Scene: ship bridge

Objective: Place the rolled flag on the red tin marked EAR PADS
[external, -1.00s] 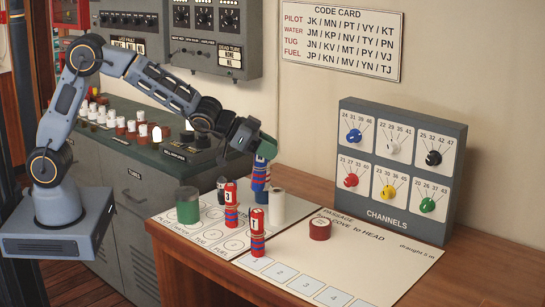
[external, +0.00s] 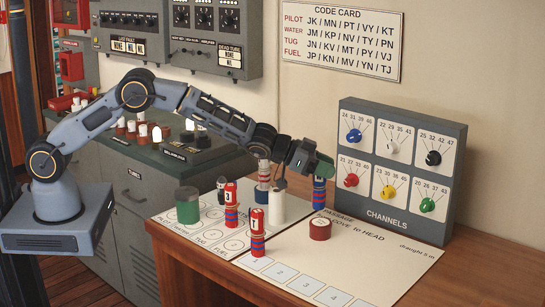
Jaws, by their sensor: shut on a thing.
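My gripper (external: 320,168) is shut on a rolled flag (external: 319,193) with blue and red bands, which hangs upright below the jaws. The upper part of the flag is hidden by the jaws. The red tin (external: 320,231) with a pale, lettered top stands on the white chart sheet. Its lettering is too small to read. In the picture the flag's lower end is just above the tin's top, apart from it. I cannot tell whether it is directly over the tin or behind it.
Two red-topped rolled flags (external: 231,207) (external: 257,232) stand left of the tin. A white cylinder (external: 277,207), a green tin (external: 187,207) and a blue tin (external: 262,196) bearing a pale banded roll (external: 264,172) stand nearby. The grey CHANNELS panel (external: 404,170) rises behind. The chart's right side (external: 390,248) is clear.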

